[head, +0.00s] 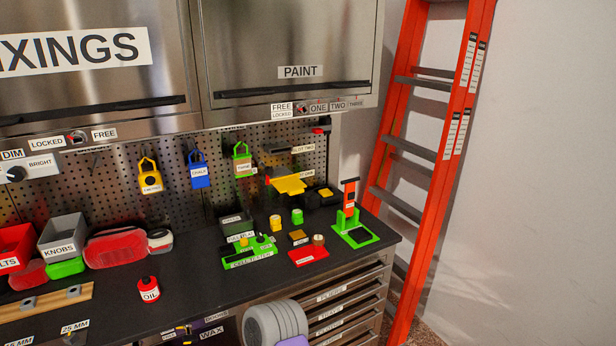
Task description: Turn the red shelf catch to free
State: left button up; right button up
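A small catch with a red part (78,137) is on the rail under the left cabinet door, in the head view. It sits between a LOCKED label (47,142) on its left and a FREE label (104,134) on its right. It is too small to tell which label it points to. A second small catch (300,109) is under the PAINT cabinet, beside stacked FREE and LOCKED labels (282,111); its setting is also unclear. Neither of my grippers shows in this view.
A DIM/BRIGHT knob (16,174) is below and left of the red catch. Bins (62,235), a red OIL bottle (148,290) and green fixtures (353,232) stand on the dark worktop (190,270). An orange ladder (460,100) leans at right.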

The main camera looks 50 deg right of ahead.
aim_at(268, 171)
jog(key=z, duration=1.4)
jog(key=i, duration=0.05)
jog(key=u, duration=0.05)
